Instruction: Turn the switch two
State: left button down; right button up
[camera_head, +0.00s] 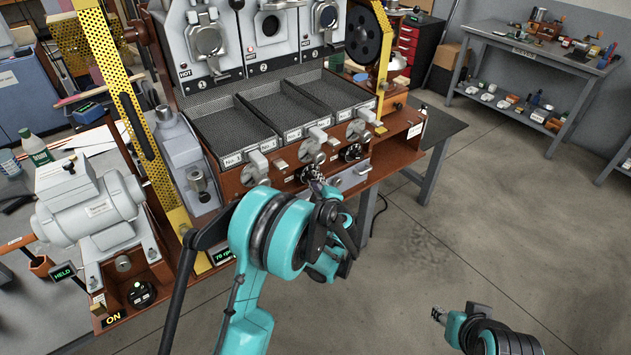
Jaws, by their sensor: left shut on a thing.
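The roaster's brown front panel (380,160) carries a row of small metal and black controls below the numbered cooling trays. My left gripper (313,180) reaches up to this panel from below, with its fingertips shut on a small dark control, which I take to be switch two (306,174). The fingers and wrist hide most of that control, so its angle and label cannot be read. Another black knob (351,152) sits to its right, clear of the gripper. My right gripper (439,314) is low at the right over the floor, away from the roaster; its finger opening is unclear.
Grey tray levers (258,163) stick out close above my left gripper. A yellow perforated guard (125,110) and a grey motor (90,210) stand at the left. A grey workbench (520,50) is at the back right. The floor at the right is clear.

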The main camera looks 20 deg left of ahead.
pick_arm(q)
jog(key=shift+n, duration=0.5)
jog(key=shift+t, duration=0.3)
jog(key=c, duration=1.5)
grip_release()
jog(key=shift+a, duration=0.1)
jog(key=shift+s, duration=0.1)
jog(key=v, duration=1.2)
